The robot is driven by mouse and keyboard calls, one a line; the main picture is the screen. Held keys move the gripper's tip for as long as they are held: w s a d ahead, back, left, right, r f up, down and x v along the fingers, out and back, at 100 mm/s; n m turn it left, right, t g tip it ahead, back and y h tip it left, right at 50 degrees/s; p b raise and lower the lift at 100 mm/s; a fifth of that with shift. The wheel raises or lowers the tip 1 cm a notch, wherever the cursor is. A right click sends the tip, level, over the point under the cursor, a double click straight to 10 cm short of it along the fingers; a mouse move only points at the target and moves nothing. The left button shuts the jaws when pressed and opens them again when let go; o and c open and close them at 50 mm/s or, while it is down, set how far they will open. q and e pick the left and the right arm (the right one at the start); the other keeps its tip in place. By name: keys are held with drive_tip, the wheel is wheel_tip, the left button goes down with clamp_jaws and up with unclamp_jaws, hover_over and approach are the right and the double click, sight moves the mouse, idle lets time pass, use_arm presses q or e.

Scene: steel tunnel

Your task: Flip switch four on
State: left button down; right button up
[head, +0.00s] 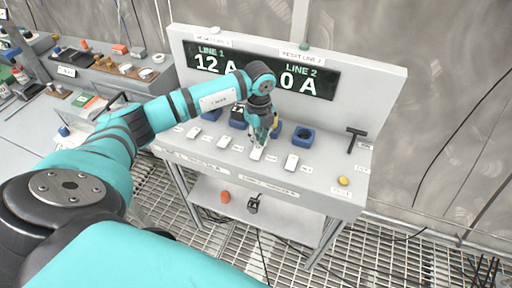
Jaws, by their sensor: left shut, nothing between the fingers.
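A row of several white rocker switches stands on the grey bench panel. Their small labels are too small to read, so I cannot tell by number which one is switch four. My left gripper (259,146) is shut and empty, pointing down at the white switch (257,154) third from the left. Its fingertips are at or just above that switch; I cannot tell whether they touch. The rightmost white switch (291,162) is clear of the gripper, to its right. Two more switches, the leftmost (193,132) and its neighbour (223,142), are to the left. My right gripper is not in view.
The display (260,70) behind reads LINE 1 12 A and LINE 2 0 A. Blue sockets (303,136) sit behind the switches. A black T-handle (355,139) and a yellow button (344,181) are at the right. A cluttered side bench (110,72) stands at the left.

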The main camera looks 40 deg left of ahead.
use_arm(q)
drive_tip(key=shift+f+b, duration=0.8)
drive_tip(key=shift+f, duration=0.4)
drive_tip(key=shift+r, duration=0.15)
idle(0.3)
drive_tip(key=shift+r+p, duration=2.7)
drive_tip(key=shift+r, duration=0.75)
